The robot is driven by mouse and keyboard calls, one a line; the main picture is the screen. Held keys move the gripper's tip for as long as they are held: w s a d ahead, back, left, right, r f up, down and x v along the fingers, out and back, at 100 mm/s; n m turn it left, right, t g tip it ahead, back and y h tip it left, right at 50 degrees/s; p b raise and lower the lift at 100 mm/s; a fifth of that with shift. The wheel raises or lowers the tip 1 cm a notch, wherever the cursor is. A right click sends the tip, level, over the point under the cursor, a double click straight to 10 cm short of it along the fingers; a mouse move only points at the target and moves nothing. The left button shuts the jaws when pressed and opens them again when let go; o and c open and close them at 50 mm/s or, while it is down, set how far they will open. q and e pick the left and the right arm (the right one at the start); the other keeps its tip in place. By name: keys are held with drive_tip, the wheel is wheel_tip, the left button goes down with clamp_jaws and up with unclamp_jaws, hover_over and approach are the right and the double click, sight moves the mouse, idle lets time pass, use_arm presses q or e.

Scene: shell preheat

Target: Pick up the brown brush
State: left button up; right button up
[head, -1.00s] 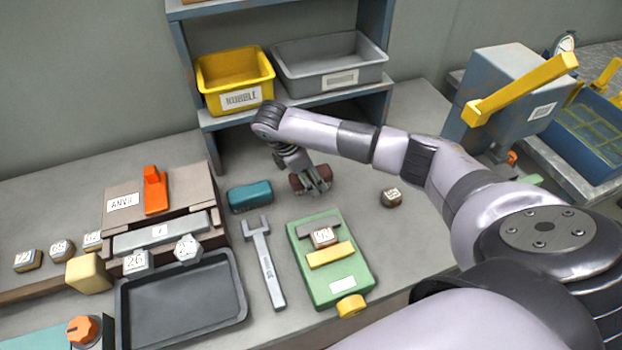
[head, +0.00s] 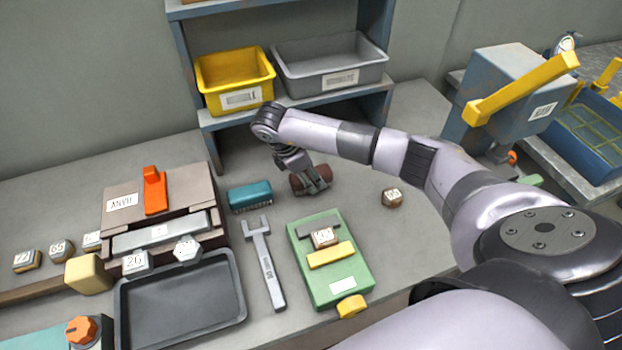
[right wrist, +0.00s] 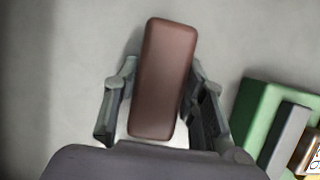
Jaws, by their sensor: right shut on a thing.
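The brown brush (head: 325,172) is on the grey bench under the front of the shelf, partly hidden by my gripper in the head view. In the right wrist view the brown brush (right wrist: 165,75) is a long rounded block lying between the two fingers. My right gripper (head: 316,187) is shut on it, with a finger on each long side; it also shows in the right wrist view (right wrist: 163,100). I cannot tell whether the brush is clear of the bench. My left gripper is not in view.
A teal brush (head: 250,196) lies just left of my gripper. A wrench (head: 264,262) and a green fixture (head: 318,282) are in front. A hex block (head: 392,197) is to the right. The shelf with yellow bin (head: 233,75) and grey bin (head: 330,62) stands behind.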

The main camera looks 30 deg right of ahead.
drive_tip(key=c, duration=0.5)
drive_tip(key=shift+r, duration=0.1)
drive_tip(key=shift+r, duration=0.2)
wheel_tip(320, 180, up, 6)
drive_tip(key=shift+r+b, duration=0.15)
drive_tip(key=shift+b, duration=0.15)
drive_tip(key=shift+r+p, duration=1.65)
drive_tip(key=shift+r, duration=5.2)
